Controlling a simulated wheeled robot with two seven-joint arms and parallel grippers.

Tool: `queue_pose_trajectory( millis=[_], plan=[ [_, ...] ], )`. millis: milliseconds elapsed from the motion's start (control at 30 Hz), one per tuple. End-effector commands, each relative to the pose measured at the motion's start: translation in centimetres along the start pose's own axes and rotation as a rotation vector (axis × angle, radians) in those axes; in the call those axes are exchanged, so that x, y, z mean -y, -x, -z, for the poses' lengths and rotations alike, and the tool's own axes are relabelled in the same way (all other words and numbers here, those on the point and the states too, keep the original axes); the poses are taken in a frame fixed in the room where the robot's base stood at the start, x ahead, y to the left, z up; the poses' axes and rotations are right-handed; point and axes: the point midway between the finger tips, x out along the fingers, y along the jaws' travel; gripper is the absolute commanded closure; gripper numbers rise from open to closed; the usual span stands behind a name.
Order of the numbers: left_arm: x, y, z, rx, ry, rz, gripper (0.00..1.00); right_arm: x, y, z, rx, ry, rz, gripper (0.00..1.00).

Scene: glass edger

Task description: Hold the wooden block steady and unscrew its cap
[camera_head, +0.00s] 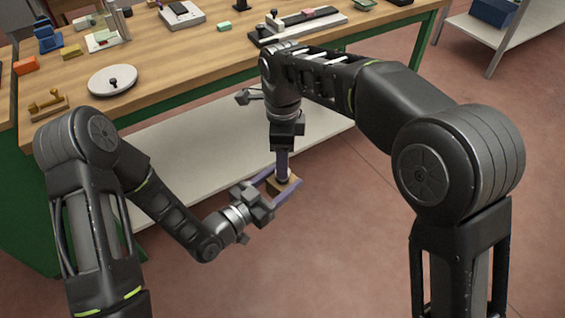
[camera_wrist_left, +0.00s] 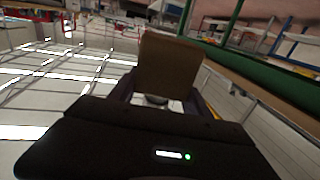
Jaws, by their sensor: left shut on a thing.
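The wooden block (camera_head: 286,187) is held in the air in front of the workbench, between the two purple fingers of my left gripper (camera_head: 281,188). In the left wrist view the block (camera_wrist_left: 168,66) is a plain brown face beyond the gripper body. A dark round cap (camera_head: 283,176) shows on top of the block in the head view. My right gripper (camera_head: 282,172) points straight down from above, its purple fingertips at the cap. Its fingers are seen edge-on and overlap, so I cannot tell whether they are closed on the cap.
The wooden workbench (camera_head: 190,50) stands behind, with a round white dish (camera_head: 112,81), coloured blocks and fixtures on it. A pale lower shelf (camera_head: 200,160) lies close behind the grippers. A grey rack (camera_head: 490,35) is at the top right. The floor in front is clear.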

Motion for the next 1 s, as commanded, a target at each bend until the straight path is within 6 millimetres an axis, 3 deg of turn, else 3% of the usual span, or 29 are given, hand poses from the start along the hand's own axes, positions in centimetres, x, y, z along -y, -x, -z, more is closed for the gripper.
queue_pose_trajectory(
  millis=[367,800,1000],
  plan=[
    [0.0,0.0,0.1,-0.002,-0.001,0.000,1.00,0.0,0.2,0.0,0.000,-0.028,0.001,0.49],
    [0.0,0.0,0.1,-0.003,-0.001,0.000,1.00,0.0,3.4,0.0,0.001,-0.545,0.001,0.49],
    [0.0,0.0,0.1,-0.002,-0.001,0.000,1.00,0.0,3.6,0.0,0.000,-0.589,0.000,0.49]
  ],
)
